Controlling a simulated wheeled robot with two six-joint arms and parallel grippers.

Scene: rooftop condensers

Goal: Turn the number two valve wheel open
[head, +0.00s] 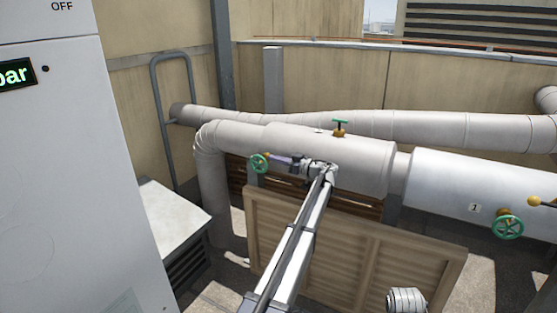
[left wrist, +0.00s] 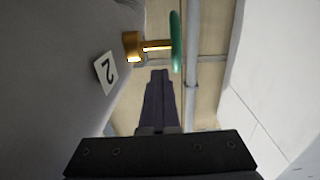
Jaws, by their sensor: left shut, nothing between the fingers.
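The number two valve wheel (head: 259,164) is green and sits at the left end of the thick grey pipe. In the left wrist view the wheel (left wrist: 176,42) appears nearly edge-on, on a brass stem (left wrist: 155,46). A white tag with a 2 (left wrist: 105,72) is on the pipe beside it. My left gripper (head: 274,158) is shut and empty, pointing left with its tips close to the wheel. In the left wrist view its dark fingers (left wrist: 160,75) end just short of the stem and wheel; I cannot tell whether they touch.
A second green wheel (head: 508,227) with tag 1 (head: 474,208) is on the white pipe at right. A small green-handled valve (head: 339,128) stands on top of the grey pipe (head: 350,160). A slatted wooden panel (head: 345,250) stands below. A white cabinet (head: 70,170) fills the left.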

